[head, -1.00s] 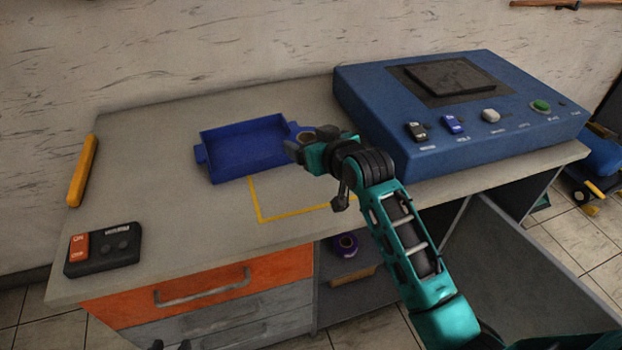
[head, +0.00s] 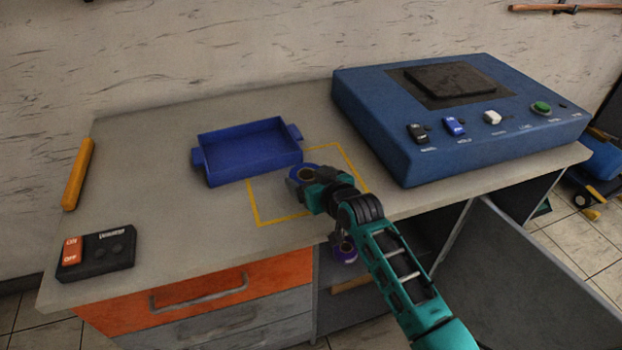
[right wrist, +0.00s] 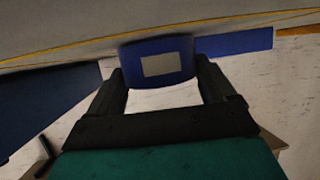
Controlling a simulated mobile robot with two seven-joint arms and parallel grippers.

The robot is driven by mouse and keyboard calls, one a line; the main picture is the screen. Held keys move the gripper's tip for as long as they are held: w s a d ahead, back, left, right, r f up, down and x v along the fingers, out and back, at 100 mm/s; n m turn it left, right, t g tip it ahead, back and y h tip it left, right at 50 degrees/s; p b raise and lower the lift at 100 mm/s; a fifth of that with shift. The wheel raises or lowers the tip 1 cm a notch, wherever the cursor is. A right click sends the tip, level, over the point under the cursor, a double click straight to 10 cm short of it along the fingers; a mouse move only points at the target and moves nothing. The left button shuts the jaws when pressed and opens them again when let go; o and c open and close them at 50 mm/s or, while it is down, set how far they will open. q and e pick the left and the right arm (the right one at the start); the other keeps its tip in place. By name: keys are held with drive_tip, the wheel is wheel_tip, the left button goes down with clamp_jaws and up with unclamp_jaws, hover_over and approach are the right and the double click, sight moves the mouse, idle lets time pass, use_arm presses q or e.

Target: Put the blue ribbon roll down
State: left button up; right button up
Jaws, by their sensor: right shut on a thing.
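The blue ribbon roll (head: 304,173) is in my right gripper (head: 303,184), over the yellow outlined square (head: 256,207) on the table. Its round, brownish core faces up, and the gripper hides part of it. In the right wrist view the roll (right wrist: 136,57) sits between the two fingers of the right gripper (right wrist: 158,72), with a pale label on its side. The table surface is close by it there; I cannot tell whether the roll touches it. My left gripper is out of view.
An empty blue tray (head: 208,177) lies behind and left of the square. A large blue machine (head: 385,130) stands to the right. A black switch box (head: 95,262) and a yellow stick (head: 78,175) lie at the left. A purple roll (head: 345,254) sits on the shelf below.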

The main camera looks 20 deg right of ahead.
drive_tip(key=shift+f, duration=0.15)
drive_tip(key=o, duration=0.9)
